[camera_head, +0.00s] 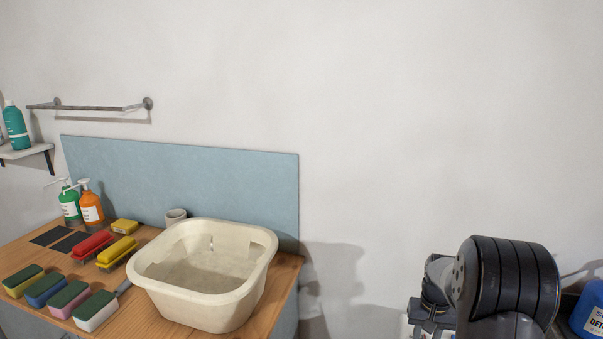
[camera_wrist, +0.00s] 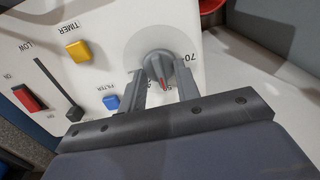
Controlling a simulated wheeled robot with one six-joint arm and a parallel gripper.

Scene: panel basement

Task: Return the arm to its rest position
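My arm (camera_head: 510,280) shows at the lower right of the head view as a thick black joint. My gripper (camera_wrist: 160,65) shows only in the wrist view. Its two grey fingers stand apart, one on each side of a grey dial knob (camera_wrist: 163,68) with a red pointer mark. I cannot tell whether the fingertips touch the knob. The knob is on a white control panel (camera_wrist: 225,50), beside numbers; 70 is readable. The panel is hidden from the head view.
The panel also has a yellow button (camera_wrist: 78,51), a blue button (camera_wrist: 111,102), a red switch (camera_wrist: 30,98) and a slider (camera_wrist: 73,112). In the head view, a cream basin (camera_head: 215,312), brushes and sponges stand on a wooden counter (camera_head: 140,310). A blue container (camera_head: 590,310) is right of my arm.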

